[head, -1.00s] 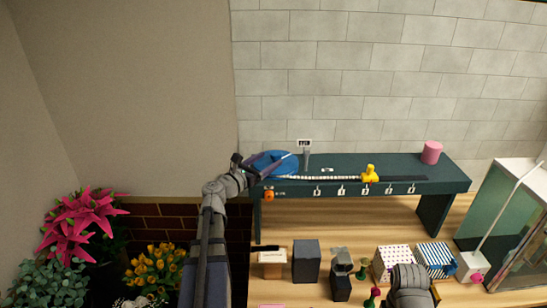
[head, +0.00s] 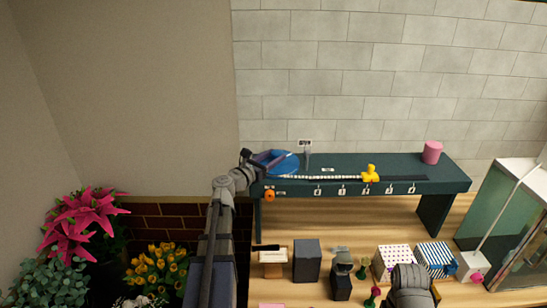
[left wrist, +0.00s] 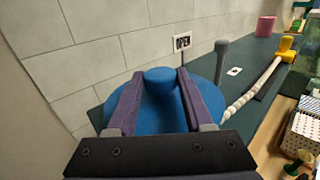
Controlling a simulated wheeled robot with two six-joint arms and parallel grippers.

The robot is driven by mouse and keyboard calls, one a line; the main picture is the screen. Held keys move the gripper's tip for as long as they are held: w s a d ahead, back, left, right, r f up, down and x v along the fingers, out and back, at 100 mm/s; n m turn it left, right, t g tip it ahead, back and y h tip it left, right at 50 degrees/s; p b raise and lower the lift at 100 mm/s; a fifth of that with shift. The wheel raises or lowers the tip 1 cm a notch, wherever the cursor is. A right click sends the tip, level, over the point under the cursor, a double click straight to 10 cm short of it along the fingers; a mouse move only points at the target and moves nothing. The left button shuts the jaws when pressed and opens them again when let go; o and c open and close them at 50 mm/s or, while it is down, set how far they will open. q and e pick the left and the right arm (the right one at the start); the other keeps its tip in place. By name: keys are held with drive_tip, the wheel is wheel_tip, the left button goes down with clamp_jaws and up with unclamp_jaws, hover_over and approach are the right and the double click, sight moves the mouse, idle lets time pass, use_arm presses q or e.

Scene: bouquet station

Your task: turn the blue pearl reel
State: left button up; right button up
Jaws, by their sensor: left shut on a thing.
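The blue pearl reel (head: 290,168) lies flat at the left end of the dark green raised bench. My left gripper (head: 275,162) is over it. In the left wrist view, the two purple fingers of my left gripper (left wrist: 158,98) stand on either side of the reel's round blue knob (left wrist: 160,76) and are shut on it. A strand of white pearls (head: 325,178) runs right from the reel to a yellow piece (head: 370,173) on the bench. My right arm shows at the bottom right of the head view; its fingers are hidden.
A pink cylinder (head: 432,152) stands at the bench's right end. An orange knob (head: 270,195) is on the bench front. Boxes and dark blocks (head: 307,260) stand on the wooden table below.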

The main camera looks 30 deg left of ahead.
use_arm(q)
clamp_jaws()
drive_tip(key=shift+a, duration=0.1)
idle(0.5)
